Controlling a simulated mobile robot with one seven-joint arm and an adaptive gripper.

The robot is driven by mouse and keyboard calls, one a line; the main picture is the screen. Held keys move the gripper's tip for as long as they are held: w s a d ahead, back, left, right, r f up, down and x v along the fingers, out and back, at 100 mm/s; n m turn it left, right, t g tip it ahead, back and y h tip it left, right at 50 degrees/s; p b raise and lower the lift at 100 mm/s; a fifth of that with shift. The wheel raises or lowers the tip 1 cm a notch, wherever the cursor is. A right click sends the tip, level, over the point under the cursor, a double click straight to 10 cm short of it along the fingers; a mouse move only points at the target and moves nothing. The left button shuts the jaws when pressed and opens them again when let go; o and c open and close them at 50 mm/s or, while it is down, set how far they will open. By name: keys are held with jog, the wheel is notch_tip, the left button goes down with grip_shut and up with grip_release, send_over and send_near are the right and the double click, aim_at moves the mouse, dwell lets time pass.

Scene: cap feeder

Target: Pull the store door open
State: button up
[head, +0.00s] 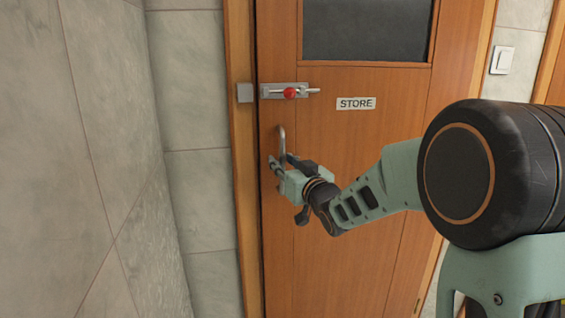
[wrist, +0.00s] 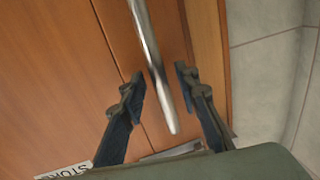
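The store door (head: 345,190) is brown wood with a "STORE" sign (head: 356,103) and looks closed in its frame. A vertical metal pull handle (head: 282,140) is on its left side. The handle (wrist: 154,60) also shows in the wrist view. My gripper (head: 281,164) is at the handle's lower part. In the wrist view my gripper (wrist: 160,79) is open, with the handle between its fingers and a gap visible on each side. A slide bolt with a red knob (head: 290,93) sits above the handle. Its bar sticks out to the right, and none is seen crossing to the keeper (head: 244,92).
A tiled wall (head: 105,150) stands close on the left. The wooden door frame (head: 244,200) runs beside the door's left edge. A dark window pane (head: 365,30) is in the door's upper part. A light switch (head: 502,60) is on the wall at right.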

jog(key=shift+w+a, duration=0.2)
jog(key=shift+w, duration=0.2)
grip_shut()
